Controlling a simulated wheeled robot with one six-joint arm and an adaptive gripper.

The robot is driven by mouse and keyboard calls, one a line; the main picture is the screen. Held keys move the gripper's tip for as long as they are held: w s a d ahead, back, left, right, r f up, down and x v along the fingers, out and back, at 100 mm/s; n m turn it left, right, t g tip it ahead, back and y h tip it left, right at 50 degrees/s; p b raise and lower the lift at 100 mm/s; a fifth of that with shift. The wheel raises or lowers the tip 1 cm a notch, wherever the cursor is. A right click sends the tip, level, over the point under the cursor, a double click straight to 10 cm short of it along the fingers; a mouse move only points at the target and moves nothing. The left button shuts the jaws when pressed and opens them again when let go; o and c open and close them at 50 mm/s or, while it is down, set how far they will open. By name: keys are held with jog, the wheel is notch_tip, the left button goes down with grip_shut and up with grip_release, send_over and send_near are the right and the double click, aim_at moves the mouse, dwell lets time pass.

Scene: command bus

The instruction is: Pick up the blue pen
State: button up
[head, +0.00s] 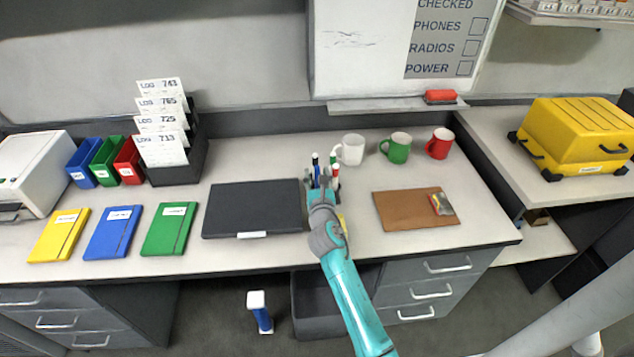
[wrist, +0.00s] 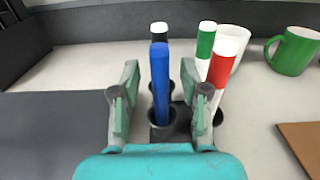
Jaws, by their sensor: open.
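The blue pen (wrist: 160,82) stands upright in a front cup of a black pen holder (wrist: 159,133), in the middle of the wrist view. My gripper (wrist: 160,80) is open, with one finger on each side of the blue pen. I cannot tell whether either finger touches it. A black pen (wrist: 159,30) stands behind the blue one, and a green pen (wrist: 205,45) and a red pen (wrist: 222,70) stand to the right. In the head view my gripper (head: 322,187) is over the holder and hides most of it.
A white mug (head: 352,149), green mug (head: 397,148) and red mug (head: 440,143) stand behind and to the right. A dark closed laptop-like slab (head: 250,208) lies left of the holder. A brown board (head: 405,212) lies to the right.

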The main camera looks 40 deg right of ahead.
jog(key=shift+w+d, duration=0.1)
grip_shut()
jog(key=shift+r, duration=0.1)
